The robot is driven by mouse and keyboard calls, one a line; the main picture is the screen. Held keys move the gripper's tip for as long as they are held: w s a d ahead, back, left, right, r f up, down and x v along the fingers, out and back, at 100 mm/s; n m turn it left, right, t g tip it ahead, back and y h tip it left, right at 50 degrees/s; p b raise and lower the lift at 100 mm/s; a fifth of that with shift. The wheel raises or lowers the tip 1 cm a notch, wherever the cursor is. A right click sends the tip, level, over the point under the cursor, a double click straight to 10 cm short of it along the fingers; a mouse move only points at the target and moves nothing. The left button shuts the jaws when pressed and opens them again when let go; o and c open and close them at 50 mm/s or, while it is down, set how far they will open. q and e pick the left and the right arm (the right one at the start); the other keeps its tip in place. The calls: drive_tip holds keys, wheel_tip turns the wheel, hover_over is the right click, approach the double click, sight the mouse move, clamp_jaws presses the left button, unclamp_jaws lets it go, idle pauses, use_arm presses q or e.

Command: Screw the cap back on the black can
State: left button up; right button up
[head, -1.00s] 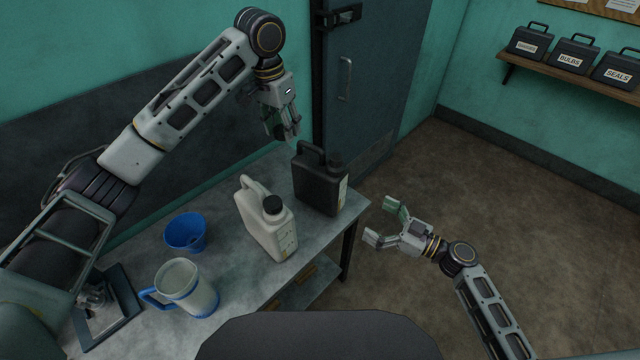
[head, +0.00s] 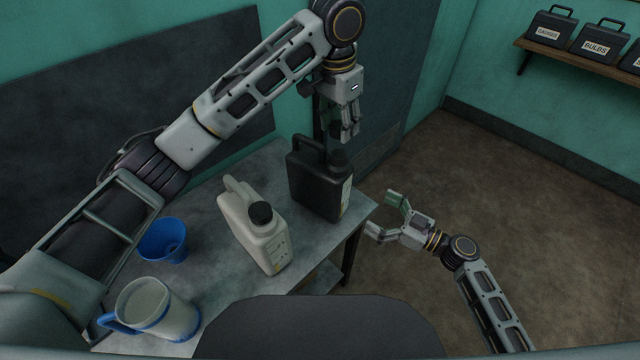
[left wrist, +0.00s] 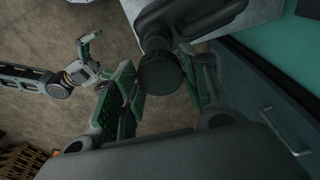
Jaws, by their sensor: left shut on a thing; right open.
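The black can (head: 318,182) stands upright at the right end of the bench, its handle towards the back left and its neck at the front right. My left gripper (head: 348,133) points down just above the neck. It is shut on the round black cap (left wrist: 160,73), which shows between its fingers in the left wrist view, with the black can's handle (left wrist: 205,20) behind. I cannot tell whether the cap touches the neck. My right gripper (head: 381,213) is open and empty, off the bench's right edge; it also shows in the left wrist view (left wrist: 92,57).
A white jug (head: 252,228) with a black cap stands left of the black can. A blue cup (head: 163,242) and a clear blue-handled pitcher (head: 152,310) stand further left on the bench (head: 205,225). A dark door is behind. The floor to the right is clear.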

sight(340, 153)
use_arm(q)
drive_tip(key=shift+d, duration=0.2)
use_arm(e)
drive_tip(key=shift+w+f, duration=0.1)
use_arm(q)
drive_tip(key=shift+s, duration=0.1)
use_arm(e)
drive_tip(key=shift+w+a, duration=0.1)
drive_tip(key=shift+a, duration=0.05)
drive_tip(key=shift+x, duration=5.8)
drive_tip(key=c, duration=1.4)
use_arm(q)
drive_tip(key=shift+a+f, duration=0.1)
drive_tip(key=shift+f, duration=2.35)
use_arm(e)
drive_tip(key=shift+o, duration=0.2)
use_arm(q)
drive_tip(key=shift+f, duration=0.1)
